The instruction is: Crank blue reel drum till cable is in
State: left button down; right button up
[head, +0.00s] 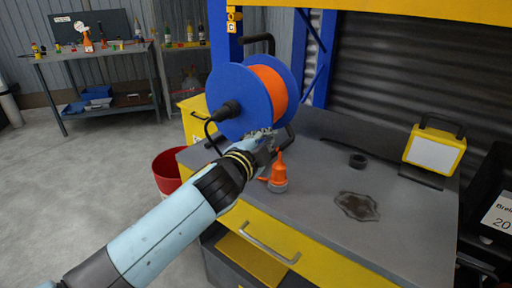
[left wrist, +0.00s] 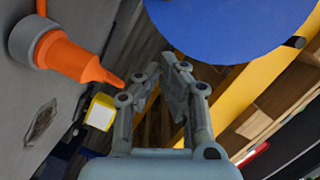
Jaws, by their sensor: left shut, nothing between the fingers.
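The blue reel drum (head: 222,84) stands upright at the back left of the workbench, with orange cable (head: 268,88) wound in it. A black plug-like part (head: 228,110) with a dark cord hangs at its near face. My left gripper (head: 282,140) is in front of the drum's lower edge, partly hidden by its own wrist. In the left wrist view the gripper (left wrist: 161,66) is shut and empty, with the blue drum face (left wrist: 230,25) beyond it. A small dark knob (left wrist: 295,42) shows at the drum's edge there. My right gripper is out of view.
An orange oil can (head: 279,178) stands close below my left gripper; it also shows in the left wrist view (left wrist: 65,52). A red bucket (head: 166,171) is left of the bench.

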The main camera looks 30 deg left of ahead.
pick_arm(q)
jog(key=a, duration=0.1)
jog(key=w+a+f+b, duration=0.1)
jog(key=a+f, duration=0.1)
jog(key=shift+w+a, duration=0.35)
jog(key=shift+w, duration=0.05)
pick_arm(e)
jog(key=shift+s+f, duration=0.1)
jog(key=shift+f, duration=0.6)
pick_arm(q)
jog(key=shift+f, duration=0.1)
